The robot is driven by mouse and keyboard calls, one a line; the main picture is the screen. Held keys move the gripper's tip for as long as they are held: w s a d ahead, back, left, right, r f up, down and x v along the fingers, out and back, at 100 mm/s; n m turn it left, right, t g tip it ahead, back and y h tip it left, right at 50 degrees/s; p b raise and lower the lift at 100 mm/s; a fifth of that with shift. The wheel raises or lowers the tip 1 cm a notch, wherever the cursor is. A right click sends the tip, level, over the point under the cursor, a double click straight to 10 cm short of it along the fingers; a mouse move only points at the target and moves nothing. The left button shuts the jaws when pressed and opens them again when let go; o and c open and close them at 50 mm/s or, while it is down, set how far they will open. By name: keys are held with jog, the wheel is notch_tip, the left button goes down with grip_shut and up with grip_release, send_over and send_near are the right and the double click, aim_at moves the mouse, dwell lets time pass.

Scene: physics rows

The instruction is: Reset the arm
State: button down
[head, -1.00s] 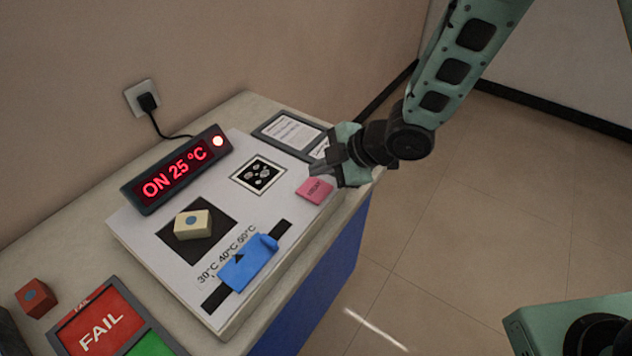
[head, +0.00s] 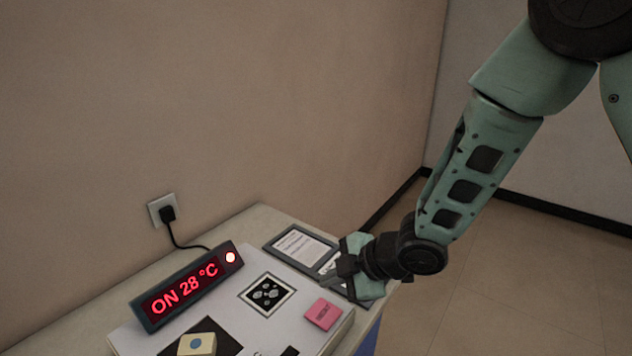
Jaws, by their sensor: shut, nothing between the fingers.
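My gripper (head: 345,277) is shut and empty. It hangs over the right end of the table (head: 268,219), above the framed paper panels and a little beyond the pink block (head: 323,314). My arm reaches down to it from the upper right. The fingertips are small and partly merged with the dark gripper body in this view.
A display (head: 187,287) reads ON 28 °C and has a lit round light. A cream block with a blue dot (head: 197,344) sits on a dark square. A patterned card (head: 267,294) lies on the white board. A plug (head: 167,213) is in the wall socket. Floor (head: 480,290) to the right is clear.

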jog(key=s+d+r+m+g+h, duration=0.1)
jog(key=s+d+r+m+h, duration=0.1)
jog(key=s, duration=0.6)
jog(key=s+d+r+m+g+h, duration=0.1)
jog(key=s+d+r+m+h, duration=0.2)
jog(key=s+d+r+m, duration=0.2)
jog(key=s+d+r+m+g+h, duration=0.2)
jog(key=s+r+m, duration=0.3)
jog(key=s, duration=0.6)
jog(key=shift+d+m, duration=0.75)
jog(key=shift+m, duration=0.15)
jog(key=shift+w, duration=0.1)
dwell(4.6)
